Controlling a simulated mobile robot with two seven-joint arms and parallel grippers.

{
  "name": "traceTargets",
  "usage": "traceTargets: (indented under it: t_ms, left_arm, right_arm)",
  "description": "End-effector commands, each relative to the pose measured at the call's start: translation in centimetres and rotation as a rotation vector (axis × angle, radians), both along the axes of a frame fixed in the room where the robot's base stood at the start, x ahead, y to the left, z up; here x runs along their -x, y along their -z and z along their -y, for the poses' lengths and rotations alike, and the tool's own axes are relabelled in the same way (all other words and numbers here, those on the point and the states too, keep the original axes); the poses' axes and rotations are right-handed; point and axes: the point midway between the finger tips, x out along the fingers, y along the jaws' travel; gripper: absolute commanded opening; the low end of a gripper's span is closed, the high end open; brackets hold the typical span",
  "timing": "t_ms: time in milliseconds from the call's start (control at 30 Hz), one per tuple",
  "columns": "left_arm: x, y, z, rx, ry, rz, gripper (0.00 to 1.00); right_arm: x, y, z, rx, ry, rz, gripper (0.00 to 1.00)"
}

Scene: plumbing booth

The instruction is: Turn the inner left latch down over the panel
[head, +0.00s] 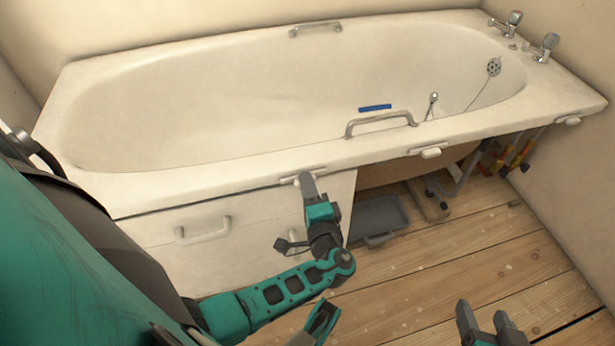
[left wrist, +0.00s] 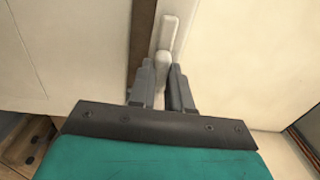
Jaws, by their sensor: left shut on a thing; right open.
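The white bath panel (head: 160,258) with a pale handle (head: 203,230) stands under the left part of the tub's front rim. The inner left latch (head: 290,181) is a small white piece under the rim, near the panel's right end. My left gripper (head: 306,179) is at this latch. In the left wrist view, its two grey fingers (left wrist: 162,85) are shut on the white latch (left wrist: 164,58). My right gripper (head: 488,322) is open and empty over the floor at the lower right.
Two more white latches, one right of the middle (head: 432,152) and one at the far right (head: 568,121), sit under the rim. Right of the panel the underside is open, with a grey tray (head: 378,220) on the floor. The tub (head: 240,110) holds a blue item (head: 375,108).

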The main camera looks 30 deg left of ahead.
Motion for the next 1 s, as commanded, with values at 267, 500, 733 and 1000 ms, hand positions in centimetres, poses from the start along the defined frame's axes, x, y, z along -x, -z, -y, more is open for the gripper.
traceTargets:
  t_ms: [267, 500, 733, 1000]
  left_arm:
    - [-0.05, -0.01, -0.1, 0.063, 0.0, 0.075, 0.0]
    - [-0.03, -0.01, -0.12, 0.187, 0.0, 0.222, 0.0]
    - [-0.04, -0.02, -0.15, 0.329, 0.0, 0.388, 0.0]
    - [-0.07, -0.04, -0.11, 0.495, 0.0, 0.583, 0.0]
  right_arm:
    - [-0.33, -0.25, 0.01, 0.001, 0.0, 0.009, 0.57]
    - [-0.32, -0.24, 0.0, 0.001, 0.0, 0.009, 0.57]
    - [-0.26, -0.19, -0.01, 0.0, -0.001, 0.006, 0.57]
    - [0.05, 0.04, -0.03, 0.0, -0.001, -0.001, 0.57]
